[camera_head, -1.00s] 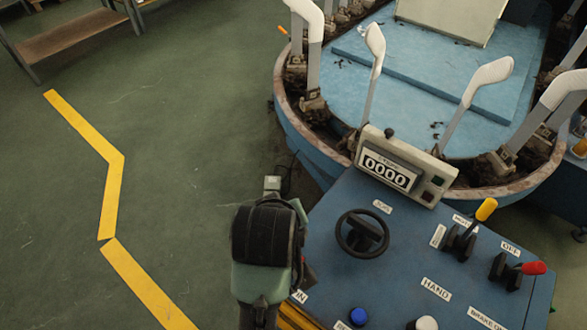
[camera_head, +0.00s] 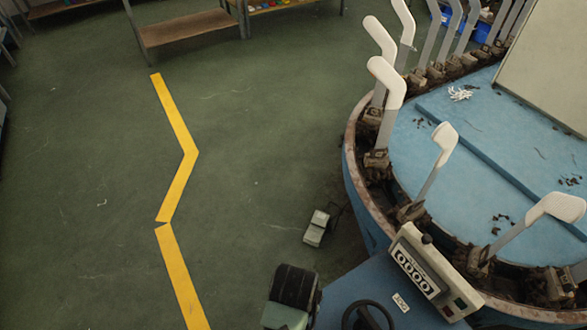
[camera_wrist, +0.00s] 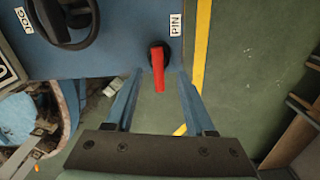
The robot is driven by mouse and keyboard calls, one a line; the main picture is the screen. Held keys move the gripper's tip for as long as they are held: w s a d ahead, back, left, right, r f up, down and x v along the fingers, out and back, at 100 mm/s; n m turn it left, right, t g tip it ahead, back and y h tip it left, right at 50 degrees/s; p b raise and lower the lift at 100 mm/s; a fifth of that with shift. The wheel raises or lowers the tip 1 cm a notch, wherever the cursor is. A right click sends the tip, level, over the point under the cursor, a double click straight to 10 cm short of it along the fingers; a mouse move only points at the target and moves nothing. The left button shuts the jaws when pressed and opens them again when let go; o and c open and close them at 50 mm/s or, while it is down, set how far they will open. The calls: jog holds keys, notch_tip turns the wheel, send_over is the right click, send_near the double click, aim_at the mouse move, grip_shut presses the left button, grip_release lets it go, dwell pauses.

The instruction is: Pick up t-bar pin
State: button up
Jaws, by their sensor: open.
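The t-bar pin (camera_wrist: 158,68) shows in the wrist view as a red handle on a round black base. It sits at the edge of the blue console (camera_wrist: 115,58), beside a label reading PIN (camera_wrist: 175,23). My gripper (camera_wrist: 157,76) is open, with one blue finger on each side of the red handle. Gaps show between the fingers and the handle, and I see no contact. How far the fingers are from it in depth is hard to tell. The head view does not show the pin.
A dark handwheel (camera_wrist: 65,20) is left of the pin; it also shows in the head view (camera_head: 368,316). The round blue machine (camera_head: 360,205) with upright white sock forms stands right. A grey pedal (camera_head: 316,229) is on the floor. Open floor with a yellow line (camera_head: 176,270) lies left.

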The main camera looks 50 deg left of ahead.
jog(key=shift+w+f, duration=0.1)
jog(key=shift+f, duration=0.7)
jog(key=shift+a+f, duration=0.2)
jog(key=shift+f, duration=0.3)
jog(key=f, duration=0.3)
jog(key=shift+a+p, duration=0.35)
jog(key=shift+p, duration=0.05)
jog(key=shift+f, duration=0.6)
grip_shut()
